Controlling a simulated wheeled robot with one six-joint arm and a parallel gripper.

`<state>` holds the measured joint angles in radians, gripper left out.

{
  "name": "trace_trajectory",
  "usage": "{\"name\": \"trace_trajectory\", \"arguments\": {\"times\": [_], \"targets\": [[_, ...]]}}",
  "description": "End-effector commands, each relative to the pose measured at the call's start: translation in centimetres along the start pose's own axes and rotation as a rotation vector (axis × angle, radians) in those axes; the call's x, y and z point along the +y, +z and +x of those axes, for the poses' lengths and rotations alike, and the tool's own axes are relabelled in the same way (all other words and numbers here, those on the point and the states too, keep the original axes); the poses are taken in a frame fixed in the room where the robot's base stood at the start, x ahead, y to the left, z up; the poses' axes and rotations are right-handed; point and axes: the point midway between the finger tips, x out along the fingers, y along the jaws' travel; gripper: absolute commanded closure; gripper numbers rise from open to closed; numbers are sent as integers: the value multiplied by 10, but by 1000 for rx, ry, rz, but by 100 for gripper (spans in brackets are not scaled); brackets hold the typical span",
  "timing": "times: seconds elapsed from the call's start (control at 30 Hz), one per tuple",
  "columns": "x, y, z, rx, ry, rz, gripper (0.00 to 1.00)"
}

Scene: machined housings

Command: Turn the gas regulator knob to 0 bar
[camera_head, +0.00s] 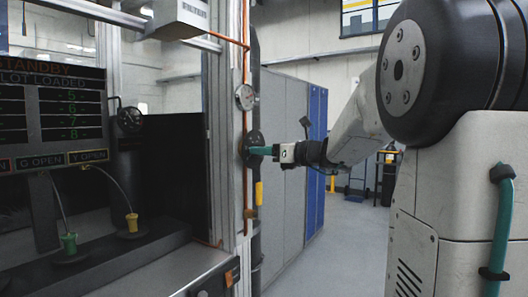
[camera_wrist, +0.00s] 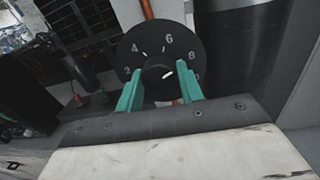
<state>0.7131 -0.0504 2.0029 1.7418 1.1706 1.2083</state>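The gas regulator knob (camera_wrist: 156,77) is black with a white pointer mark, in the middle of a dark round dial (camera_wrist: 168,39) with pale numbers. The dial also shows nearly edge-on in the head view (camera_head: 252,141), on the upright post. My gripper (camera_wrist: 159,80) has its two teal fingers on either side of the knob. Whether they touch it is too dark to tell. In the head view my gripper (camera_head: 258,150) reaches the dial from the right, with the fingertips at its face.
A pressure gauge (camera_head: 245,97) sits above the dial on a copper pipe (camera_head: 246,35). A yellow-handled part (camera_head: 259,194) is below. A display screen (camera_head: 50,115) and a dark handwheel (camera_head: 129,120) stand left.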

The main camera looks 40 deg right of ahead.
Motion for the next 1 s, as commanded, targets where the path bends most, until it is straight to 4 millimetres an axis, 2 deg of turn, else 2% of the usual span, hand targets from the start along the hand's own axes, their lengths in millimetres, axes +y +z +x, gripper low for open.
{"name": "trace_trajectory", "arguments": {"times": [0.03,0.07,0.47,0.67,1.0], "targets": [[0,0,0,0,1,0,80],[0,0,0,0,1,0,86],[1,0,0,5,2,-54,85],[1,0,0,15,2,-177,85],[1,0,0,39,2,-488,85]]}}
